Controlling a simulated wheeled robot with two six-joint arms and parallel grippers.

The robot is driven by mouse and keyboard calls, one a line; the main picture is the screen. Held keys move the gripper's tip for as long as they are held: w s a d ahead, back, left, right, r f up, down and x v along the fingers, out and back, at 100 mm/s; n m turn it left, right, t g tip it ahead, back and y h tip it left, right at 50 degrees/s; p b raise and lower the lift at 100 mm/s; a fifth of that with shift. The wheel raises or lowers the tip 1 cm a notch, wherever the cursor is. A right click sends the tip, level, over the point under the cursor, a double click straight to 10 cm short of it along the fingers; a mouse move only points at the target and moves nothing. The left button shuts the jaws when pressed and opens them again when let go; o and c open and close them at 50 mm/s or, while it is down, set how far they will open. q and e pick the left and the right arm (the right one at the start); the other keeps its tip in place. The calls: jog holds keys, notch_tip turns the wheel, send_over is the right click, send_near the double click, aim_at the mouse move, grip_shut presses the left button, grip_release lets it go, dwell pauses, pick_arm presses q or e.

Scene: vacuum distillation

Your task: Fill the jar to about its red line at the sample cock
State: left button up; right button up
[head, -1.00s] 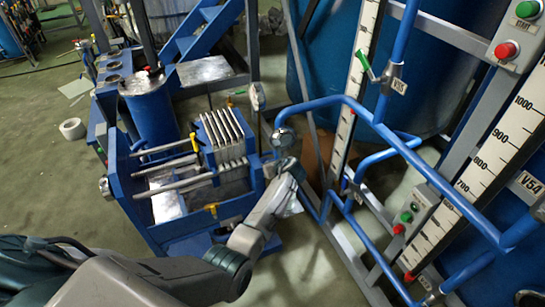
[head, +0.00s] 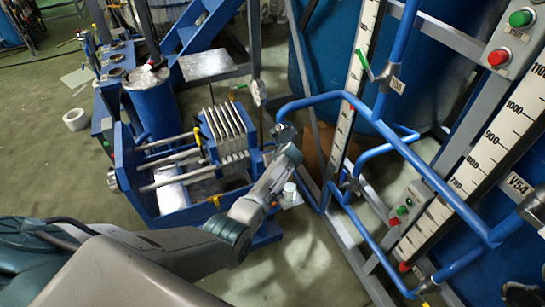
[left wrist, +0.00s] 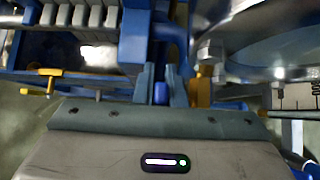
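My left gripper (head: 284,135) reaches past the front right corner of the blue plate press. In the left wrist view its two fingers (left wrist: 162,85) stand parted, with a small blue piece between them. I cannot tell whether they touch it. A yellow fitting (left wrist: 200,88) is just right of the fingers, possibly a cock handle. A small pale cylinder (head: 290,188), possibly the jar, shows just right of my left forearm in the head view. No red line on it can be made out, nor what supports it. My right gripper is not in view.
The blue press (head: 150,205) holds several white plates (head: 226,130). Blue pipes (head: 330,100) and grey frame posts stand to the right, before blue tanks. Control boxes (head: 505,50) and tall scales (head: 500,140) are at right. Floor at lower middle is clear.

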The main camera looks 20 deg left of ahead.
pick_arm(q)
jog(key=o, duration=0.4)
jog(key=shift+f, duration=0.1)
jog(key=shift+s+d+r, duration=0.2)
jog(key=shift+d+r, duration=0.15)
jog(key=shift+r, duration=0.15)
jog(key=v, duration=0.9)
jog(key=shift+s+r, duration=0.15)
jog(key=shift+s, duration=0.1)
